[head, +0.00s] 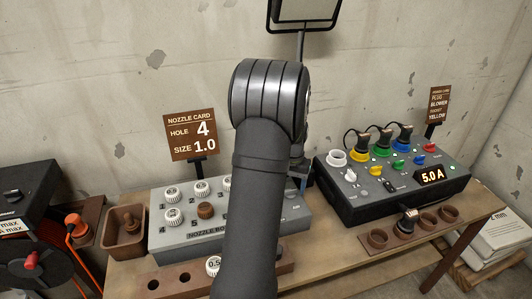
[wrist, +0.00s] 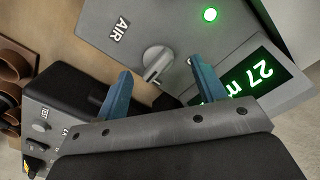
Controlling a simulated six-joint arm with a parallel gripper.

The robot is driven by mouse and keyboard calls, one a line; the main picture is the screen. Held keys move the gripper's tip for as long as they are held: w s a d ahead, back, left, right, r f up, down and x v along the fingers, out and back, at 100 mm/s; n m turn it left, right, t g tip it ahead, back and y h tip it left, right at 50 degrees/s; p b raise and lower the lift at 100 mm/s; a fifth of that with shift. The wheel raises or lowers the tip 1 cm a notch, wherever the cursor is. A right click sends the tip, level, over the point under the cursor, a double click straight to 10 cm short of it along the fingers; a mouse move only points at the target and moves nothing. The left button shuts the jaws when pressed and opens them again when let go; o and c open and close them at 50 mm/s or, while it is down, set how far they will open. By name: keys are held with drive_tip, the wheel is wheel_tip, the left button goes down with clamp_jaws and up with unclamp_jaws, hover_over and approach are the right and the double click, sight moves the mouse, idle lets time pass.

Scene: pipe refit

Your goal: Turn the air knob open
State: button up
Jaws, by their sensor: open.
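The grey air knob (wrist: 155,62) sits on the grey top of the nozzle box, beside the AIR label (wrist: 120,28) in the wrist view. Its bar points towards the lower left of that view. My gripper (wrist: 160,68) is open, with one blue finger on each side of the knob in the picture. I see no contact, and I cannot tell the height of the fingertips above the panel. In the head view the nozzle box (head: 170,243) stands on the bench, and my arm hides the knob. A bit of my gripper (head: 300,174) shows there past the arm.
A green lamp (wrist: 211,14) and a green display (wrist: 250,82) reading 27 are lit near the knob. The black power unit (head: 345,205) stands close on the right, with plugs and cables. A nozzle card (head: 191,136) stands behind the box. A wooden tray (head: 125,232) is at left.

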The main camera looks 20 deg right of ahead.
drive_tip(key=w+a+r+n+g, duration=0.1)
drive_tip(key=w+r+n+g, duration=0.2)
drive_tip(key=r, duration=0.5)
drive_tip(key=w+r+n+g, duration=0.1)
drive_tip(key=w+r+n, duration=0.3)
drive_tip(key=r+n, duration=0.25)
drive_tip(key=shift+m+h, duration=0.3)
drive_tip(key=shift+m, duration=0.15)
drive_tip(key=x, duration=1.1)
drive_tip(key=s+x, duration=0.1)
drive_tip(key=x, duration=0.4)
drive_tip(key=c, duration=1)
drive_tip(key=shift+m, duration=0.8)
